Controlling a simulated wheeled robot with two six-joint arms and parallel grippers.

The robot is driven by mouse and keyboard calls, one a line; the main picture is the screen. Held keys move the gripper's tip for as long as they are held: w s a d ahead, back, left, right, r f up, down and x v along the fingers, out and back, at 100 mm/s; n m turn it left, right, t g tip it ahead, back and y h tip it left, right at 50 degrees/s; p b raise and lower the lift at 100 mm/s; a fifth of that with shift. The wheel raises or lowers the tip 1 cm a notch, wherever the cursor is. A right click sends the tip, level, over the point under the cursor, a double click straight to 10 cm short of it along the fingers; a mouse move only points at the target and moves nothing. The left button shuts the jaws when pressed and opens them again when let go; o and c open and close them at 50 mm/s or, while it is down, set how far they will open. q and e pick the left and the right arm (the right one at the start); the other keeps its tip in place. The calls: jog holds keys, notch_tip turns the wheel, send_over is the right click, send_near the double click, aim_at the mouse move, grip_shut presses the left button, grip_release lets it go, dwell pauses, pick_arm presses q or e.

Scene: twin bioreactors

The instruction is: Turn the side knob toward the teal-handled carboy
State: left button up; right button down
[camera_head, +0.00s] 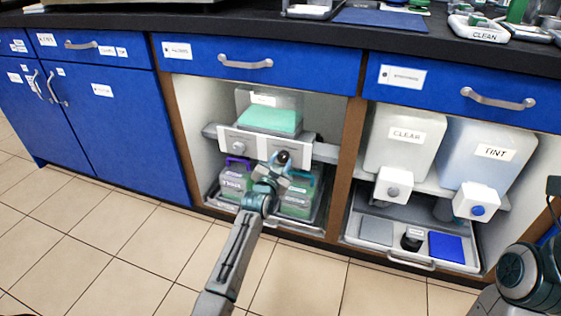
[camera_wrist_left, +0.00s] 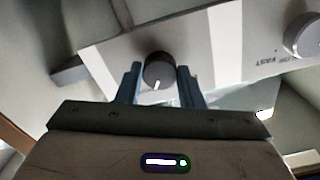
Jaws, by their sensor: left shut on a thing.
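A pale panel (camera_head: 258,139) with two knobs spans the open middle cabinet. My left gripper (camera_head: 281,161) reaches in from below and is at its right part. In the left wrist view its two fingers (camera_wrist_left: 160,88) are on either side of a dark grey round knob (camera_wrist_left: 158,70), shut on it. A white pointer mark on this knob points down in that view. The teal-handled carboy (camera_head: 299,195) stands below the panel on the right, partly behind my gripper. The purple-handled carboy (camera_head: 234,181) stands on the left. My right gripper is out of view.
A second knob (camera_head: 242,148) is on the panel's left; it also shows in the wrist view (camera_wrist_left: 303,36). A clear tank (camera_head: 268,103) with teal contents sits above. Wooden cabinet posts stand on both sides. The right cabinet holds the CLEAR (camera_head: 403,143) and TINT (camera_head: 480,160) containers.

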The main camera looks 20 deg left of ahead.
pick_arm(q)
jog(key=shift+m, duration=1.1)
jog(key=o, duration=1)
jog(key=shift+s, duration=0.1)
